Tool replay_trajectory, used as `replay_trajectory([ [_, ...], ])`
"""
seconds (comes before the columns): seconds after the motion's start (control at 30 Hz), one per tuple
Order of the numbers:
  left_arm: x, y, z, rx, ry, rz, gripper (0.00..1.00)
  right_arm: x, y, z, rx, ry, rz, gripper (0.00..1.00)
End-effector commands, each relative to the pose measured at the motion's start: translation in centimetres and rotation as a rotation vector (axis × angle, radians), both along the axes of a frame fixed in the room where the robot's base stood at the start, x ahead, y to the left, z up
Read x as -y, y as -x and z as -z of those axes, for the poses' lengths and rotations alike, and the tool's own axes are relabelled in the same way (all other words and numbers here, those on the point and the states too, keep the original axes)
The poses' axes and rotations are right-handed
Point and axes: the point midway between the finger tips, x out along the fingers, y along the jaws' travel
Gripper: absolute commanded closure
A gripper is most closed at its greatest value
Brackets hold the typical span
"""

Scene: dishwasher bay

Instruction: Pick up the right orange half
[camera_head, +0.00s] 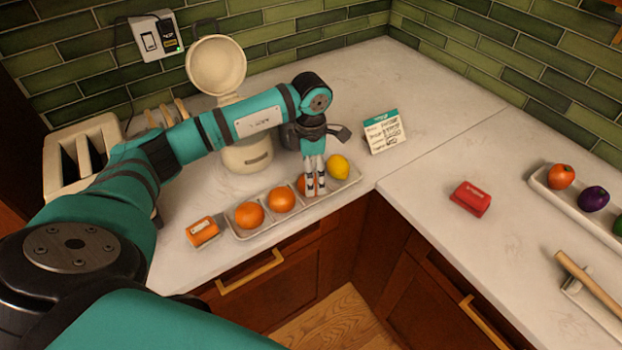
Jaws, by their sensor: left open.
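A long white tray (285,222) on the counter holds a row of fruit. I cannot tell from here whether the oranges are halves or whole. My left gripper (315,190) is open and points down over the tray. My right gripper is not in view.
A cream juicer (247,155) with its lid raised stands behind the tray. An orange labelled block (202,231) lies left of the tray, near the counter edge. A card (384,132) stands behind on the right.

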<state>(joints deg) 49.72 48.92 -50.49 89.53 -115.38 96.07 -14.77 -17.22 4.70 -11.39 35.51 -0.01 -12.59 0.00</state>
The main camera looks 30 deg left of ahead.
Motion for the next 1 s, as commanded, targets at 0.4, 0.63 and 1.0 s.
replay_trajectory([
  [0.4,0.0,0.0,2.9,0.0,0.0,0.001,0.07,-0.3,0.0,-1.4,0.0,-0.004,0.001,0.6],
  [0.63,0.0,0.0,2.9,-0.001,0.001,0.0,0.3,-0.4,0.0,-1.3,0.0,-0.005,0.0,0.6],
  [1.0,0.0,-0.1,2.9,-0.001,0.001,0.0,0.72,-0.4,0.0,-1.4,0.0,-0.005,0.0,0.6],
])
